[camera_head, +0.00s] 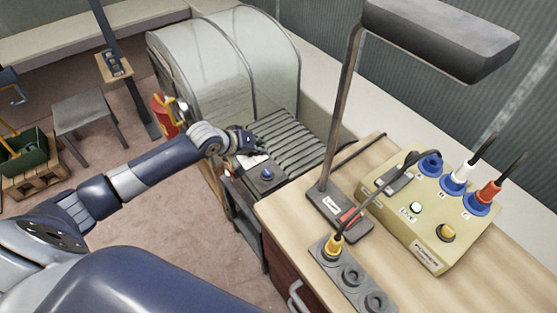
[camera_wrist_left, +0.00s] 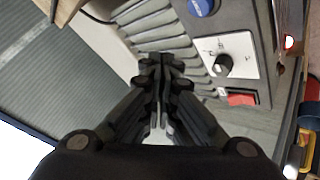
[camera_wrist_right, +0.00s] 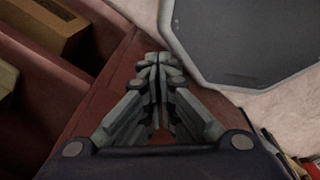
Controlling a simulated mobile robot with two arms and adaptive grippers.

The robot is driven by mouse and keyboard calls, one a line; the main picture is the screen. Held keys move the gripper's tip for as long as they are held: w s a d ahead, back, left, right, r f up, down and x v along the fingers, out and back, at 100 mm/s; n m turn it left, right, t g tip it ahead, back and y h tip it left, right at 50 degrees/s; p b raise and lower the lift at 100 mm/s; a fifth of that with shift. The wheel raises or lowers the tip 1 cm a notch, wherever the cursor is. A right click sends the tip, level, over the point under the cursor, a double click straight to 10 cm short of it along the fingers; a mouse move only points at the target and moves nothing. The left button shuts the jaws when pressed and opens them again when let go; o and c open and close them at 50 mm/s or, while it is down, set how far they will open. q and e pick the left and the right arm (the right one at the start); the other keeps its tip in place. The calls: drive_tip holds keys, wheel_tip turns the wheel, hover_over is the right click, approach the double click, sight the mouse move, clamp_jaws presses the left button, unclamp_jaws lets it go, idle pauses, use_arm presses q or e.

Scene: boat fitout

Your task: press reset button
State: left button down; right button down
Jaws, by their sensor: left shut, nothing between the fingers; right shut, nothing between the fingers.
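A blue round button (camera_head: 267,174) sits on the dark control panel of the machine with the clear hood; its edge also shows at the top of the left wrist view (camera_wrist_left: 202,7). That panel also carries a black knob (camera_wrist_left: 222,66) on a white plate and a red switch (camera_wrist_left: 242,98). No label reading reset is legible. My left gripper (camera_head: 249,146) is shut and empty above the slatted bed, just beyond the panel; its fingertips (camera_wrist_left: 163,66) point at the slats, apart from the controls. My right gripper (camera_wrist_right: 153,64) is shut and empty, and out of the head view.
A lamp post (camera_head: 340,110) rises from the wooden bench (camera_head: 440,290). A beige box (camera_head: 400,225) with plugs and a yellow button (camera_head: 446,232) stands there. A red extinguisher (camera_head: 166,117) is beyond my left arm.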

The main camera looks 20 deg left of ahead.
use_arm(q)
drive_tip(key=shift+w+d+r, duration=0.15)
drive_tip(key=shift+d+r, duration=0.05)
drive_tip(key=shift+r, duration=0.25)
drive_tip(key=shift+w+d+r, duration=0.1)
drive_tip(key=shift+d+r, duration=0.05)
drive_tip(key=shift+r, duration=0.25)
drive_tip(key=shift+f, duration=0.1)
drive_tip(key=b, duration=0.8)
hover_over(264, 171)
wheel_tip(264, 171, down, 6)
drive_tip(key=shift+w+f, duration=0.1)
drive_tip(key=shift+f, duration=1.2)
drive_tip(key=shift+f, duration=0.2)
